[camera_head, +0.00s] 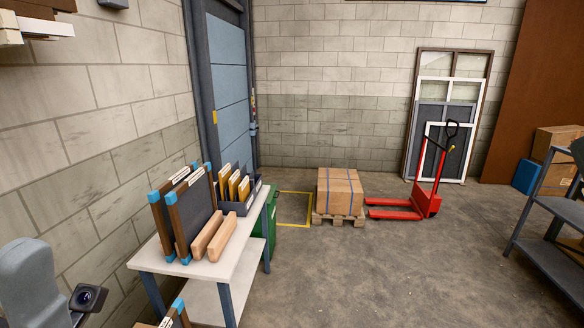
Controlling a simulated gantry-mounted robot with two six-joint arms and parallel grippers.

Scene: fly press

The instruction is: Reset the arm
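Part of a grey, rounded arm (28,285), which looks like my left one, shows at the lower left edge. A small black camera-like part (88,297) sits beside it. No gripper fingers show, so I cannot see what the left gripper is doing. My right arm and gripper are outside the picture. No fly press can be made out in this view.
A white table (165,262) at left holds framed panels (172,220), wooden bars (213,235) and a file rack (236,190). Beyond stand a boxed pallet (338,192), a red pallet jack (425,200) and a grey shelf (545,262). The middle floor is clear.

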